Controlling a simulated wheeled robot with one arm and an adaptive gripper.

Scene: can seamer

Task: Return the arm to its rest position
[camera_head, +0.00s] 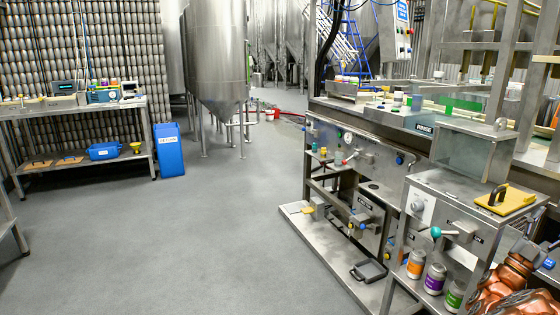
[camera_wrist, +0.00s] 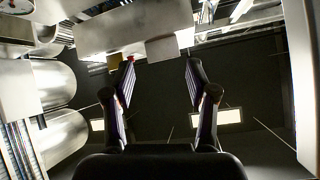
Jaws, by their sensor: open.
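My gripper (camera_wrist: 160,78) shows in the wrist view with its two dark fingers spread wide apart. Nothing is between the fingers, and they touch nothing that I can see. Behind them are a dark surface, bright light panels and a pale box-like shape; I cannot tell what this shape is. In the head view I cannot make out my gripper. The steel seamer machine (camera_head: 375,152) stands at the right, with a control stand (camera_head: 455,215) in front of it.
Cans (camera_head: 435,279) stand low on the control stand. A yellow plate with a black handle (camera_head: 505,200) lies on top. A steel tank (camera_head: 218,50), a blue bin (camera_head: 169,150) and a bench (camera_head: 75,108) are at the back and left. The grey floor (camera_head: 210,235) between is clear.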

